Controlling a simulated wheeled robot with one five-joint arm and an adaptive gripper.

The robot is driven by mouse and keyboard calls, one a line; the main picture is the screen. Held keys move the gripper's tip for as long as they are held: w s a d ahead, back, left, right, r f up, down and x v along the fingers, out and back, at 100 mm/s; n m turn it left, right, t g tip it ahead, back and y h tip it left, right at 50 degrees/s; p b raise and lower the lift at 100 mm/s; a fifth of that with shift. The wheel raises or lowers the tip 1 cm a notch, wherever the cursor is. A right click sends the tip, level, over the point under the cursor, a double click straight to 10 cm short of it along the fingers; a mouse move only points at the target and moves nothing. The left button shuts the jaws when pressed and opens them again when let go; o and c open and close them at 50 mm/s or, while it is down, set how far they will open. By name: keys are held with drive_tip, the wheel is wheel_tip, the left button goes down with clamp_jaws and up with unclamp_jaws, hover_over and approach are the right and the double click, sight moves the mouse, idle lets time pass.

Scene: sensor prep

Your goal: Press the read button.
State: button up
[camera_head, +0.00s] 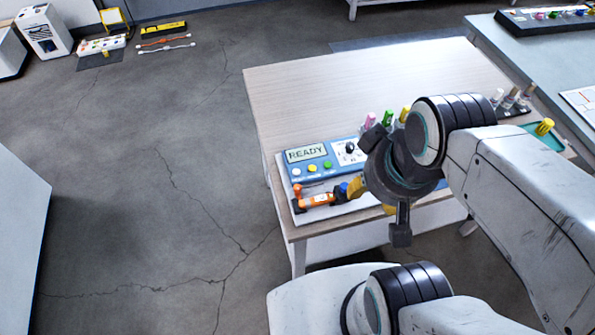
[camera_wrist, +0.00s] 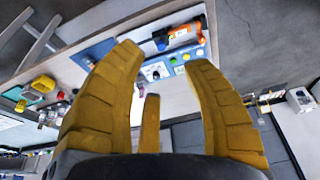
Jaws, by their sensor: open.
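The blue meter (camera_head: 335,162) sits on the table with a display reading READY. A row of white, yellow (camera_head: 312,167) and green (camera_head: 328,164) buttons lies below the display; their labels are too small to read, so I cannot tell which is the read button. My gripper (camera_head: 370,198) has yellow fingers and is open and empty, to the right of the buttons near the table's front edge. My arm hides the meter's right part. In the wrist view the meter (camera_wrist: 158,66) shows between and beyond the spread fingers, with its dial and small buttons.
An orange tool (camera_head: 317,200) with dark ends lies in front of the meter, close to the buttons; it also shows in the wrist view (camera_wrist: 183,35). Pink, green and yellow capped items (camera_head: 387,118) stand behind the meter. The table's back left (camera_head: 330,95) is clear.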

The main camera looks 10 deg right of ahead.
drive_tip(key=shift+c, duration=0.3)
clamp_jaws()
idle(1.5)
